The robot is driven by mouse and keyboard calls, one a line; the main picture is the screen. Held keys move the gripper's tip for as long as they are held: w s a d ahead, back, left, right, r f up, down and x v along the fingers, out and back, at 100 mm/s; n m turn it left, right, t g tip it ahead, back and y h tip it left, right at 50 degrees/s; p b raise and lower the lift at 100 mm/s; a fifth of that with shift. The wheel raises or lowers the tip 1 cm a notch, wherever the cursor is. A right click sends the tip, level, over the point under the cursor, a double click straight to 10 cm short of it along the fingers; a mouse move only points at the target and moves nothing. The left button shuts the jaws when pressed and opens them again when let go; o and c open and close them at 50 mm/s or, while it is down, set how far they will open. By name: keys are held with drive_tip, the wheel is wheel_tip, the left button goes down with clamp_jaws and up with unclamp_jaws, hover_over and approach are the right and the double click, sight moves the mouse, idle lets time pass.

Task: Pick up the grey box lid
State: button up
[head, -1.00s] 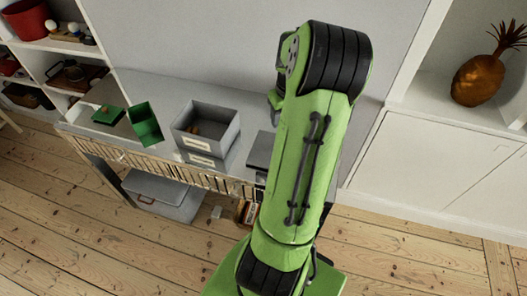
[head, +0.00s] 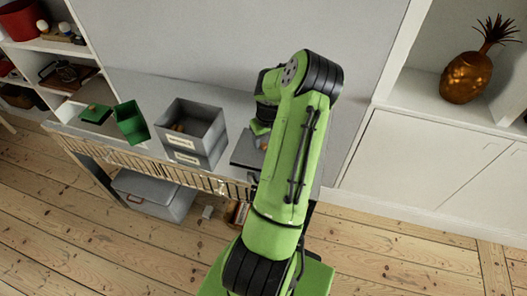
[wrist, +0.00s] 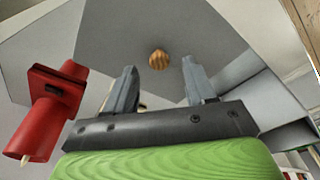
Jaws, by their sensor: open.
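The grey box lid (head: 246,151) lies flat on the bench, right of the open grey box (head: 192,128); my arm hides its right part. In the wrist view a dark grey panel (wrist: 120,35), which looks like this lid, lies beyond my fingers, with a small ridged wooden knob (wrist: 158,58) on it. My gripper (wrist: 159,68) is open, its two fingers pointing toward the panel on either side of the knob. Nothing is seen held. The gap between fingertips and knob is hard to judge. In the head view my fingers are hidden.
A red object (wrist: 48,115) stands left of my fingers in the wrist view. A green box (head: 131,122) and a green lid (head: 95,113) are farther left on the bench (head: 235,100). A wall rises behind; a white cabinet (head: 420,165) stands at the right.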

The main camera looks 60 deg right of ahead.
sight(264, 148)
drive_tip(key=f, duration=0.2)
drive_tip(key=shift+w+d+f, duration=0.2)
drive_tip(key=shift+d+f, duration=0.05)
drive_tip(key=shift+f, duration=0.15)
clamp_jaws()
